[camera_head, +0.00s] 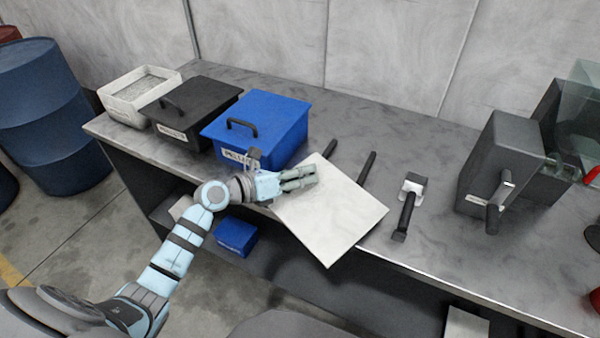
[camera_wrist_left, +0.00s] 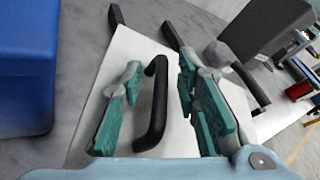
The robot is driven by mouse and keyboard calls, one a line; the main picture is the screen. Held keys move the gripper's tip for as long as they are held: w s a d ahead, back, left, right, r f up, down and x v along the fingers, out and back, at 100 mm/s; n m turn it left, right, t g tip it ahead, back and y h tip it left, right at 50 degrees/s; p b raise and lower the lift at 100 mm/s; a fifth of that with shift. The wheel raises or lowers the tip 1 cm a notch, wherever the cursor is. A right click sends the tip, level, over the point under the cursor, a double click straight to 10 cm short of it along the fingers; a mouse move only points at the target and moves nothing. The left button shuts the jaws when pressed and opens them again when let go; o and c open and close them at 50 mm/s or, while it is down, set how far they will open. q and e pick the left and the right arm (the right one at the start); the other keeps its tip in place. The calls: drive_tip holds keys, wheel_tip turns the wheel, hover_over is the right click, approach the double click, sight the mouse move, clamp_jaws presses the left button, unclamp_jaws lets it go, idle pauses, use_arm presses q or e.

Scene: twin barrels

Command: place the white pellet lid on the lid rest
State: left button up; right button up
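The white pellet lid (camera_head: 340,220) is a flat square plate at the front of the bench, its near corner past the front edge. It lies across two dark bars, which look like the lid rest (camera_head: 367,166); they stick out behind it. Most of the bars are hidden under the lid (camera_wrist_left: 92,128). My left gripper (camera_head: 300,178) is over the lid's left part. In the left wrist view its green fingers (camera_wrist_left: 158,105) are spread on either side of the lid's black handle (camera_wrist_left: 155,108), with gaps showing. The head view hides the handle. My right gripper is not in view.
An open white bin (camera_head: 140,90) of pellets, a black lidded bin (camera_head: 190,110) and a blue lidded bin (camera_head: 262,125) stand at the left. A black-handled tool (camera_head: 408,208) lies right of the lid. A dark grey box (camera_head: 500,160) stands further right.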

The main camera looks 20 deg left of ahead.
use_arm(q)
drive_tip(key=p+v, duration=0.1)
drive_tip(key=v, duration=1.1)
drive_tip(key=shift+p, duration=0.35)
drive_tip(key=shift+a, duration=0.1)
